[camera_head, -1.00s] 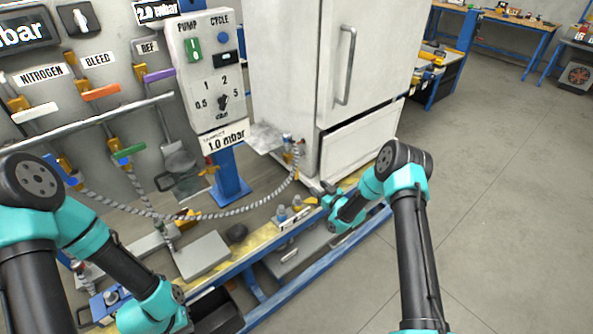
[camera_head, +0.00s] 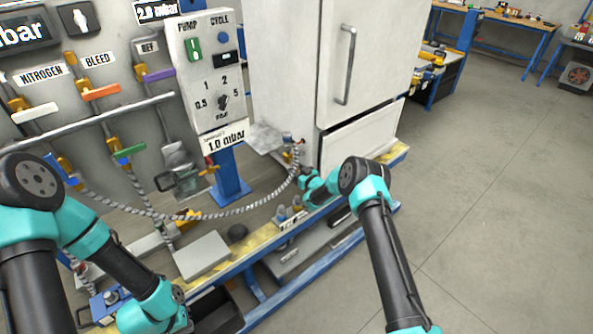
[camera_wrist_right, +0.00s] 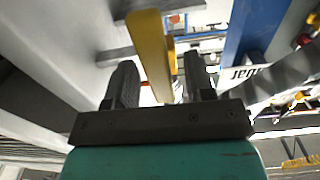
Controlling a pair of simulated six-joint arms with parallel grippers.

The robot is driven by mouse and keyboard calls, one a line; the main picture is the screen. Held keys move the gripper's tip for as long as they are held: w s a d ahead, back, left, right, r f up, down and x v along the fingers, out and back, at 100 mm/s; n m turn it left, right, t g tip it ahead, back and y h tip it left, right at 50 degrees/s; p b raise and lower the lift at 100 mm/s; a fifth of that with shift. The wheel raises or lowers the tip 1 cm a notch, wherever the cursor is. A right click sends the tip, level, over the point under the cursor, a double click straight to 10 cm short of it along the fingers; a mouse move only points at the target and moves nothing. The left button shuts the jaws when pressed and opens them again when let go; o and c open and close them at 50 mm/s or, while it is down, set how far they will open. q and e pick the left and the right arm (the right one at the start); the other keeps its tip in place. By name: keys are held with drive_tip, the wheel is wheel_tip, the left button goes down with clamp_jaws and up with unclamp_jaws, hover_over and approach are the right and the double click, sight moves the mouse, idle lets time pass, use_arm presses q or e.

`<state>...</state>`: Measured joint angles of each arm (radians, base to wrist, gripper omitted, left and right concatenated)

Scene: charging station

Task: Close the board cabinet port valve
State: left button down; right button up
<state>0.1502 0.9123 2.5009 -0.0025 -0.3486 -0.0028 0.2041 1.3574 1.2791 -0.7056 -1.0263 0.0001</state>
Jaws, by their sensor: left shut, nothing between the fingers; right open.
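The cabinet port valve (camera_head: 295,149) is a small brass and orange fitting at the lower left of the white cabinet (camera_head: 290,70), where the grey braided hose ends. In the right wrist view a yellow bar (camera_wrist_right: 151,55), apparently its handle, rises between my right gripper's two dark fingers (camera_wrist_right: 155,88). The fingers are open and stand apart on either side of it; contact cannot be judged. In the head view my right gripper (camera_head: 307,177) is small and just below the port. My left gripper (camera_head: 179,294) is low at the left, shut and empty, its fingertips hard to make out.
The braided hose (camera_head: 235,211) sags from the port to the valve board (camera_head: 90,75) at the left. The pump control box (camera_head: 207,65) stands on a blue post (camera_head: 231,178). A grey plate (camera_head: 202,256) lies on the bench.

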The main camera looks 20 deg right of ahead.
drive_tip(key=shift+w+a, duration=0.1)
drive_tip(key=shift+w, duration=0.15)
drive_tip(key=shift+c, duration=0.4)
clamp_jaws()
